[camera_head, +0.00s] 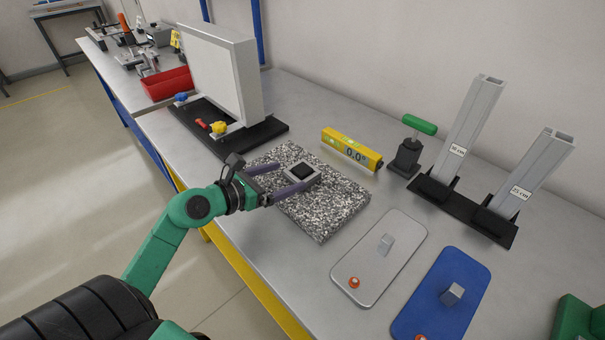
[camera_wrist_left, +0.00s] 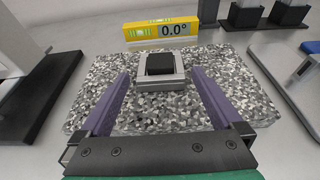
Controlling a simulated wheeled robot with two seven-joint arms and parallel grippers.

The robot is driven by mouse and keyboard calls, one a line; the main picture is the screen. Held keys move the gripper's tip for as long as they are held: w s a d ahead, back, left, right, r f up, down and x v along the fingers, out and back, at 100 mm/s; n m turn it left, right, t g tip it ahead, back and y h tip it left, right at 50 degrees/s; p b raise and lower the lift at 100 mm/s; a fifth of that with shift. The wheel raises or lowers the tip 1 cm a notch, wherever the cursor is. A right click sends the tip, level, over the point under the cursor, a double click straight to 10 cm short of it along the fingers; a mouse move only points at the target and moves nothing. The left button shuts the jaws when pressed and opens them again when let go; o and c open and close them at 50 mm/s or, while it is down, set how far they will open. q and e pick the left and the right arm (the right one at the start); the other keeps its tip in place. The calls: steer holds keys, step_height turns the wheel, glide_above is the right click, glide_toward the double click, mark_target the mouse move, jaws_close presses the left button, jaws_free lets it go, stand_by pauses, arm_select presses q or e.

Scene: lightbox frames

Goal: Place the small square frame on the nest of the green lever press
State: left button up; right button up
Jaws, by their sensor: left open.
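The small square frame (camera_head: 314,180), light grey around a black square middle, lies on a speckled granite plate (camera_head: 335,215). In the left wrist view the frame (camera_wrist_left: 160,85) lies ahead, between the fingertip ends. My left gripper (camera_head: 292,178) is open, with its two purple fingers low over the plate, pointing at the frame. In the left wrist view the gripper (camera_wrist_left: 161,78) has one finger on each side, with gaps to the frame. A dark green body (camera_head: 578,320) is cut off at the lower right corner; I cannot tell whether it is the lever press. No nest shows. My right gripper is not in view.
Behind the plate are a yellow digital level (camera_head: 352,148) and a black block with a green handle (camera_head: 406,155). Two metal posts (camera_head: 470,125) stand at right. A grey plate (camera_head: 368,275) and a blue plate (camera_head: 430,300) lie in front. A white panel (camera_head: 215,75) stands at left.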

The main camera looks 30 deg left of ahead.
mark_target(296, 173)
arm_select(q)
steer(key=x, duration=0.4)
steer(key=shift+w+f, duration=0.2)
steer(key=shift+f, duration=0.05)
steer(key=shift+s+r, duration=0.1)
steer(key=shift+s, duration=0.05)
steer(key=c, duration=1.4)
